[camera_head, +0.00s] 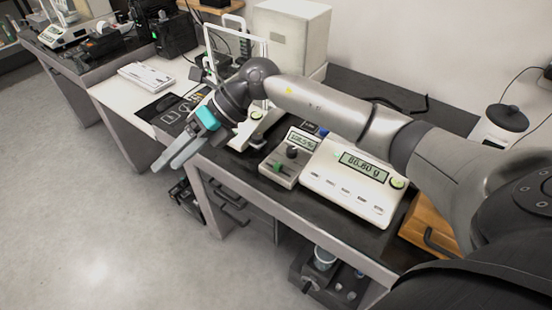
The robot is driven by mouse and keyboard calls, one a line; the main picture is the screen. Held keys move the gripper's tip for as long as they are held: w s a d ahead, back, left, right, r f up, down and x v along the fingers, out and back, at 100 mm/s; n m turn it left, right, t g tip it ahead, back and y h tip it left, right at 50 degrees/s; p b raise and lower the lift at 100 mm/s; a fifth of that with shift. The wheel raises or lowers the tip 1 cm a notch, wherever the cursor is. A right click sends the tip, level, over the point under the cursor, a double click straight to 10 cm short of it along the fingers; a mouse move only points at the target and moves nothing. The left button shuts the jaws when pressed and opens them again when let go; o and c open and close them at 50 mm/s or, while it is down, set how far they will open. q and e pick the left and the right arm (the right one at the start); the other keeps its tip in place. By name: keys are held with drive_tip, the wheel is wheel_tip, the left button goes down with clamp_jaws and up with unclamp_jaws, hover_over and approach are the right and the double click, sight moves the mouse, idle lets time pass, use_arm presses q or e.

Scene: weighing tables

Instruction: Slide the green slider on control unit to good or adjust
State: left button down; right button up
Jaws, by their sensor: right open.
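The control unit (284,165) is a small beige box on the dark weighing table, with a tilted display and a dark knob. Its green slider (278,167) shows on the top face, toward the left side. Labels on the unit are too small to read. My right gripper (168,160) is open and empty. It hangs in front of the table's edge, left of the control unit and apart from it, with its fingers pointing down and left. My left gripper is not in view.
A white keyboard (146,76) and a black mat (172,110) lie to the left. A wooden box (428,228) sits at the right. The floor at left is clear.

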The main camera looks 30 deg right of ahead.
drive_tip(key=w+d+f+h, duration=0.1)
drive_tip(key=d+f+h, duration=0.1)
drive_tip(key=d+h, duration=0.5)
drive_tip(key=g+h, duration=0.2)
drive_tip(key=h, duration=0.2)
approach(278, 164)
wheel_tip(278, 164, down, 9)
drive_tip(key=shift+s+d+r+b, duration=0.1)
drive_tip(key=shift+s+b, duration=0.05)
drive_tip(key=shift+b, duration=0.8)
clamp_jaws()
